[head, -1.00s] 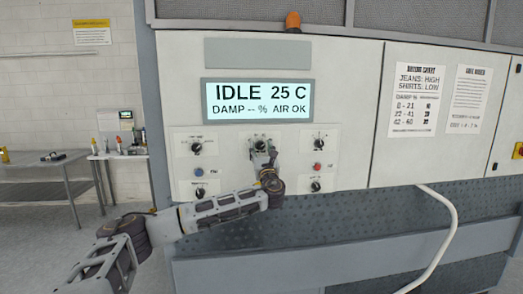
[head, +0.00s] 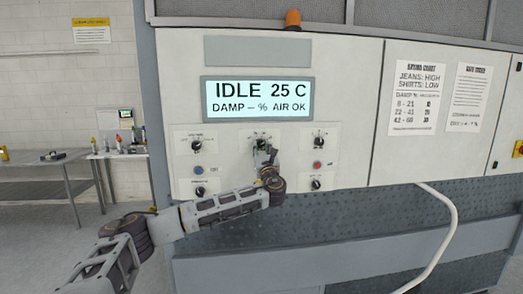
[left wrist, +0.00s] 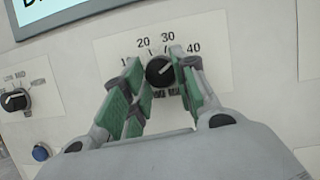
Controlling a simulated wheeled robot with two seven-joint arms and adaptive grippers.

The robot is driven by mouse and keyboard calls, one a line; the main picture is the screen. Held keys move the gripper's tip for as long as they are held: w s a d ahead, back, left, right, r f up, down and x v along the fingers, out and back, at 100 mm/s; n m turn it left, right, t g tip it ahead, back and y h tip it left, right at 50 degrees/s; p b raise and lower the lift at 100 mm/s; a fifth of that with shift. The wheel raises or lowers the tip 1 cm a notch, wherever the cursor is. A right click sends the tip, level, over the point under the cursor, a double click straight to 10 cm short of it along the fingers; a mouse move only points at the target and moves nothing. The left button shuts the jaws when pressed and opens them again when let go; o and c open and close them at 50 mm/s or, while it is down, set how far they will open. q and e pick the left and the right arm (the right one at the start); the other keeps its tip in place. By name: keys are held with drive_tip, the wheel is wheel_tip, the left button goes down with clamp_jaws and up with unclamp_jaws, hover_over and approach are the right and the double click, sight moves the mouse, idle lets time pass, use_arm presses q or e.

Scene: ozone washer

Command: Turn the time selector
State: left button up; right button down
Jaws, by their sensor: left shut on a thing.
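The time selector (left wrist: 158,71) is a round black knob on a pale plate marked 10, 20, 30 and 40 in the left wrist view. In the head view its plate (head: 260,132) is the top middle one on the control panel, and the knob is mostly hidden by my gripper. My left gripper (left wrist: 156,62) has its green-padded fingers on either side of the knob, shut on it. The knob's pointer mark seems to lean to the upper right, towards 30 to 40. My right gripper is not in view.
Other knobs stand on both sides, including one at the upper left (head: 197,146) and one at the upper right (head: 319,143). A blue button (head: 198,169) and a red button (head: 317,168) sit below them. The display (head: 258,101) above reads IDLE 25 C.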

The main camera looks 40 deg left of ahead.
use_arm(q)
drive_tip(key=shift+w+d+f+n+g+y+b, duration=0.1)
drive_tip(key=shift+n+g+y+b, duration=0.4)
drive_tip(key=shift+n+b, duration=0.75)
drive_tip(key=shift+d+f+n+g+y+b, duration=0.1)
drive_tip(key=shift+n+g+y+b, duration=0.1)
drive_tip(key=shift+n+g+b, duration=1)
drive_tip(key=n+g+b, duration=0.1)
drive_tip(key=n, duration=0.4)
drive_tip(key=shift+w+r+y+b, duration=0.1)
drive_tip(key=shift+r+y+b, duration=0.05)
drive_tip(key=shift+y+b, duration=0.15)
drive_tip(key=n+g+b, duration=0.1)
drive_tip(key=n, duration=0.3)
drive_tip(key=shift+d+r+g, duration=0.1)
drive_tip(key=shift+g, duration=0.3)
drive_tip(key=n, duration=0.2)
drive_tip(key=n+g+h, duration=0.1)
drive_tip(key=n, duration=0.1)
drive_tip(key=shift+w+r, duration=0.1)
drive_tip(key=shift+r, duration=0.1)
drive_tip(key=shift+n+g+h, duration=0.3)
drive_tip(key=shift+n+g, duration=0.2)
drive_tip(key=shift+n, duration=0.15)
